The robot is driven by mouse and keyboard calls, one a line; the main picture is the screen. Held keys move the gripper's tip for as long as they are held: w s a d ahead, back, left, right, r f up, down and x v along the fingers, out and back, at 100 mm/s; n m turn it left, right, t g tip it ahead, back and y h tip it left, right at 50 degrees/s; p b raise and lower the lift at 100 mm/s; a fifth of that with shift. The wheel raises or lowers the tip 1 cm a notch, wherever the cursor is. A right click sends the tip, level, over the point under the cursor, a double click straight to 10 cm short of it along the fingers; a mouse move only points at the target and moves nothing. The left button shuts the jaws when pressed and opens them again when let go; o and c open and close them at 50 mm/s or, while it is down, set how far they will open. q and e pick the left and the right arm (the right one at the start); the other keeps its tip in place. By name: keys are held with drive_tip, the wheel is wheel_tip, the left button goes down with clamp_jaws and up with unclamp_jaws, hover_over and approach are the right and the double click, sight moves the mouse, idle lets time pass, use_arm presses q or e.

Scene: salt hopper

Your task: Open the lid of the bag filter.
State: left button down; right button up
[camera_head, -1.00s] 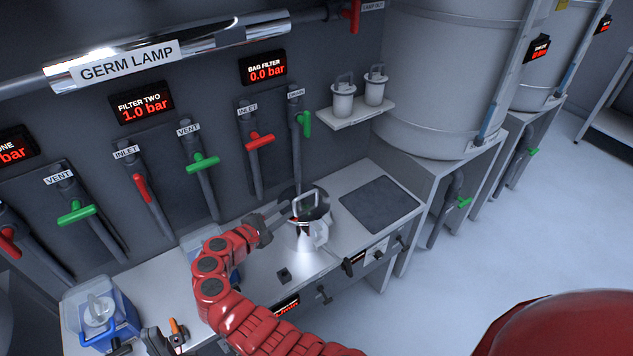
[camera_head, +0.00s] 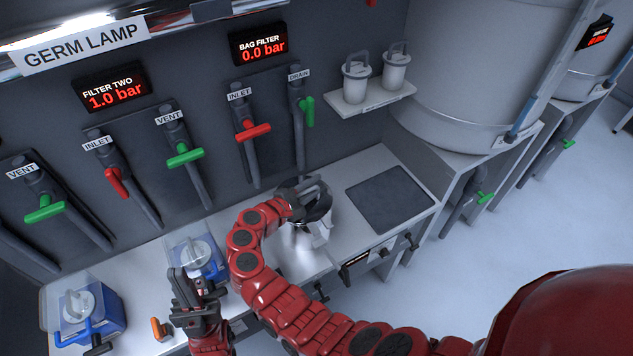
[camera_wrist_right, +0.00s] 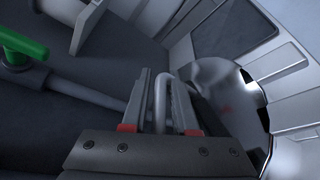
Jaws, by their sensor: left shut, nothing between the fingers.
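The bag filter is a shiny steel vessel (camera_head: 308,238) on the bench below the BAG FILTER display. A looped lid handle (camera_wrist_right: 161,92) shows in the right wrist view. My right gripper (camera_head: 310,192) is at the top of the vessel and hides most of the lid in the head view. In the right wrist view its fingers (camera_wrist_right: 160,105) stand on both sides of the handle, very close to it. Whether they press on it I cannot tell. The lid looks in place. My left gripper (camera_head: 182,285) is shut and empty above the bench at lower left.
The BAG FILTER display (camera_head: 258,44) reads 0.0 bar. Its red inlet handle (camera_head: 252,132) and green drain handle (camera_head: 308,110) are on the wall behind. Two blue containers (camera_head: 195,255) (camera_head: 85,315) stand on the bench left. A dark mat (camera_head: 390,198) lies right of the vessel.

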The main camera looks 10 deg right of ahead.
clamp_jaws()
idle(1.4)
